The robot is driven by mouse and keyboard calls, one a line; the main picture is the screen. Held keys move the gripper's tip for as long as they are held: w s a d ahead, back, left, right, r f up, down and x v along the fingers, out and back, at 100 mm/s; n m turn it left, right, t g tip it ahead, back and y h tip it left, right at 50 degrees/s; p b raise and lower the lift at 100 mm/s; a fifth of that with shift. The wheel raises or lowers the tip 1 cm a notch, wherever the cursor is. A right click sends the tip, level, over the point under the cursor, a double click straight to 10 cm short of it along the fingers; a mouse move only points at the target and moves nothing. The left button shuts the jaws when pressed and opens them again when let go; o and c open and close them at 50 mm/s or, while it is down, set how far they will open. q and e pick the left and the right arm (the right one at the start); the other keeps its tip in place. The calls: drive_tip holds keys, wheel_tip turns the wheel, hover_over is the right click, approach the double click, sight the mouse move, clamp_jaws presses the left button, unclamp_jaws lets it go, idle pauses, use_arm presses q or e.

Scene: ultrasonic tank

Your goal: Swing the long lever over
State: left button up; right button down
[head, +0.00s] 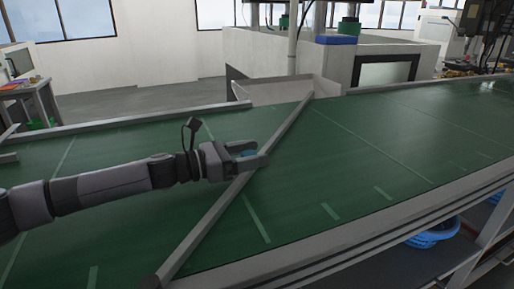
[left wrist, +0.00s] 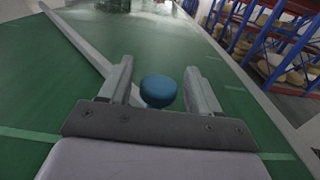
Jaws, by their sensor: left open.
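The long lever (head: 213,215) is a pale grey bar lying diagonally across the green conveyor belt, from the near left edge to the far side. In the left wrist view the lever (left wrist: 75,37) runs from the upper left down to my left finger. My left gripper (head: 257,153) is open at the middle of the bar, with its fingers seeming to overlap it in the head view.
The green belt (head: 370,165) is wide and clear right of the lever, with pale cross lines. A metal rail (head: 400,215) edges its near side. A blue basket (head: 435,233) sits below at the right. A white machine (head: 385,65) stands behind.

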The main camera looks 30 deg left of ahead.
use_arm(q)
drive_tip(key=shift+x, duration=0.8)
use_arm(e)
drive_tip(key=shift+s, duration=0.1)
